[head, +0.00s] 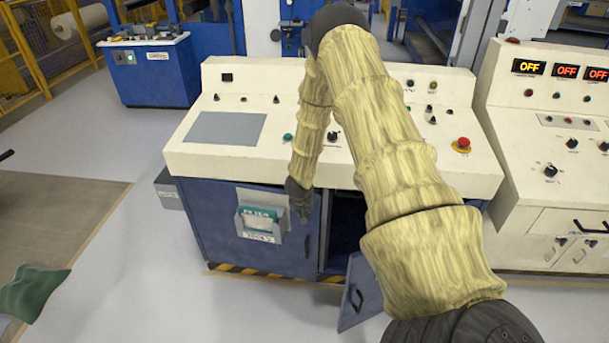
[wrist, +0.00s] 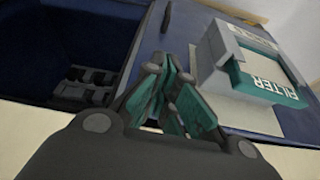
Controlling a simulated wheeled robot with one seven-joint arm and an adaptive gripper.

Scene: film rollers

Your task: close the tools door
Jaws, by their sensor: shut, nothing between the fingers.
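The blue cabinet under the cream console has a left door (head: 250,235) bearing a filter holder (head: 260,222) and a dark handle. This door looks flush or nearly so; a small gap cannot be ruled out. A right door (head: 358,294) stands swung outward beside a dark opening (head: 345,228), partly hidden by my arm. I cannot read which door is marked tools. My gripper (head: 302,214) is shut and empty in front of the left door's right part. In the wrist view its teal fingers (wrist: 172,85) lie between the dark opening and the filter holder (wrist: 250,65).
The console top (head: 225,128) has knobs and a red emergency button (head: 462,144). Another cream console (head: 550,130) stands close on the right. A grey box (head: 170,190) sits at the cabinet's left side.

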